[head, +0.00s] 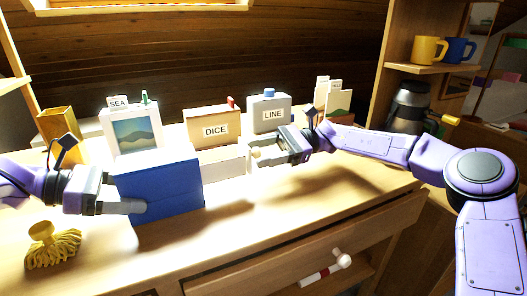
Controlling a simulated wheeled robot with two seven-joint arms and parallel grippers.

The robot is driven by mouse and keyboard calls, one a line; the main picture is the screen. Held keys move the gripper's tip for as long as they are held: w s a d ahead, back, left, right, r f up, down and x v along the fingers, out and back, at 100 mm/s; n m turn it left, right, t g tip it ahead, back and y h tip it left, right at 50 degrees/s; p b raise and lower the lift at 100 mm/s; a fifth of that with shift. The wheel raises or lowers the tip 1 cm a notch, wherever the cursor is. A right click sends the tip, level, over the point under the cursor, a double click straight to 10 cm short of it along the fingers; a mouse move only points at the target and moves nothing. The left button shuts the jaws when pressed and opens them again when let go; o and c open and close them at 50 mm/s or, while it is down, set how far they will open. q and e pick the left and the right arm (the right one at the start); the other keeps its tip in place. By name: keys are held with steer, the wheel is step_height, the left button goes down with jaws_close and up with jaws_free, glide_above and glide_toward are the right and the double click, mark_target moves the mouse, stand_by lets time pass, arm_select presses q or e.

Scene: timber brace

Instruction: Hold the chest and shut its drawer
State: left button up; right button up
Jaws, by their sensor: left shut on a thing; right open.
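The blue chest (160,190) stands on the wooden worktop, left of centre. A pale drawer (223,166) sticks out from its right side. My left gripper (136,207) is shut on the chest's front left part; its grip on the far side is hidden. My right gripper (258,156) is open just right of the drawer's outer end. I cannot tell whether it touches the drawer. The drawer's inside is not clear from here.
Behind the chest stand a SEA box (133,130), a DICE box (213,128) and a grey LINE container (269,113). A yellow brush (50,245) lies front left. A flask (409,106) stands at the right. The worktop's front right (300,205) is clear.

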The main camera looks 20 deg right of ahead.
mark_target(219, 162)
jaws_close()
steer(key=a, duration=1)
steer(key=shift+s+a, duration=0.1)
steer(key=shift+a, duration=0.25)
arm_select(q)
steer(key=shift+d, duration=0.1)
arm_select(e)
jaws_free()
steer(key=shift+d, duration=0.1)
steer(key=d, duration=1.2)
